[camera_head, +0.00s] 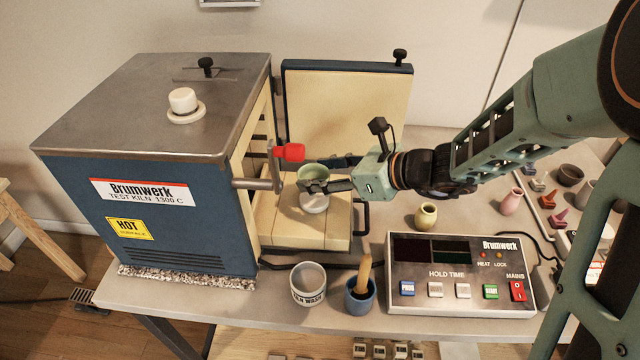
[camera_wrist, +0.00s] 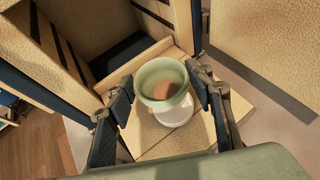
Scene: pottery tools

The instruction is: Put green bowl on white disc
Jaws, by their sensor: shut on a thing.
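The green bowl (camera_head: 312,173) is in my gripper (camera_head: 326,184), close to the open kiln mouth. In the wrist view the bowl (camera_wrist: 162,80) sits between the two fingers of my gripper (camera_wrist: 162,92), upright, with a brownish patch inside. The white disc (camera_head: 313,203) shows just below the bowl, on the cream slab in front of the kiln. It also shows in the wrist view (camera_wrist: 176,115), partly covered by the bowl. I cannot tell whether the bowl touches the disc.
The blue kiln (camera_head: 170,215) stands at the left, its door (camera_head: 345,105) swung open behind. A red-tipped handle (camera_head: 290,152) juts out beside my gripper.

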